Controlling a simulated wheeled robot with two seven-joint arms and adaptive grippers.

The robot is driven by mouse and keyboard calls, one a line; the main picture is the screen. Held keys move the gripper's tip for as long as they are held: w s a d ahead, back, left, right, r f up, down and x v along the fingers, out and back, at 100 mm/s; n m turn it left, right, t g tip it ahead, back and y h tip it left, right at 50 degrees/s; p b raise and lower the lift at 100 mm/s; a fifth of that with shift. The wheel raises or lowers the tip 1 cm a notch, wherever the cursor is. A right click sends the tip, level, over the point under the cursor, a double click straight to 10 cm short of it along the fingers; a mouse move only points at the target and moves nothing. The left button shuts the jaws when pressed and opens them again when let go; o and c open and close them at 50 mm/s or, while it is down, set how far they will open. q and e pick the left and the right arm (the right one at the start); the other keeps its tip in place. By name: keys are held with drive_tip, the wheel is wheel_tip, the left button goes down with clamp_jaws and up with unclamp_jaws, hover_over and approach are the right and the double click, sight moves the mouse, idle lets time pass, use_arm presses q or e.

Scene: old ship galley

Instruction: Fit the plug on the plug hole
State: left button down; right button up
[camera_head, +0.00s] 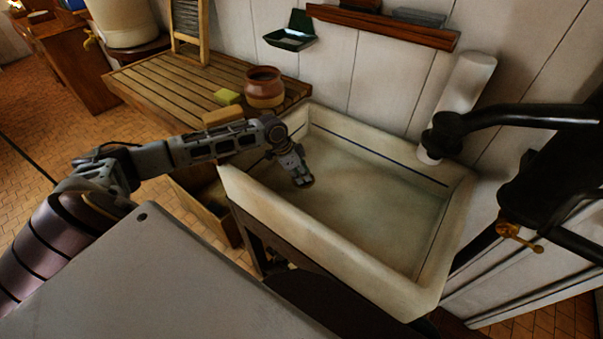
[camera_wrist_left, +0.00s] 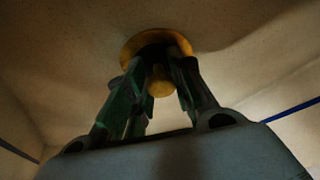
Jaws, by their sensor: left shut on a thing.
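The pale stone sink (camera_head: 357,252) stands in front of me in the head view. My left gripper (camera_head: 303,181) reaches down into it near its left side, with the tips close to the sink floor. In the left wrist view the fingers of my left gripper (camera_wrist_left: 160,72) are shut on the plug (camera_wrist_left: 160,82), whose small brass-coloured knob shows between them. A round brass rim (camera_wrist_left: 184,37) lies at the fingertips against the sink floor. The area inside it is dark, and I cannot tell whether the plug is seated in the hole. The head view hides the plug behind the gripper. My right gripper is not in view.
A slatted wooden drainboard (camera_head: 164,85) adjoins the sink at the left, with a brown pot (camera_head: 264,88) and a yellow-green block (camera_head: 227,97). Dark pipework (camera_head: 530,114) with a brass tap (camera_head: 517,237) stands at the right. The rest of the sink floor is clear.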

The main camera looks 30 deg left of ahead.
use_arm(q)
drive_tip(key=c, duration=1.1)
unclamp_jaws()
drive_tip(key=shift+c, duration=0.2)
drive_tip(key=shift+r, duration=0.15)
drive_tip(key=v, duration=1.1)
drive_tip(key=shift+r, duration=0.25)
drive_tip(key=shift+s+a, duration=0.1)
drive_tip(key=shift+s, duration=0.05)
drive_tip(key=shift+r, duration=0.1)
wheel_tip(320, 180, up, 9)
drive_tip(key=p, duration=0.9)
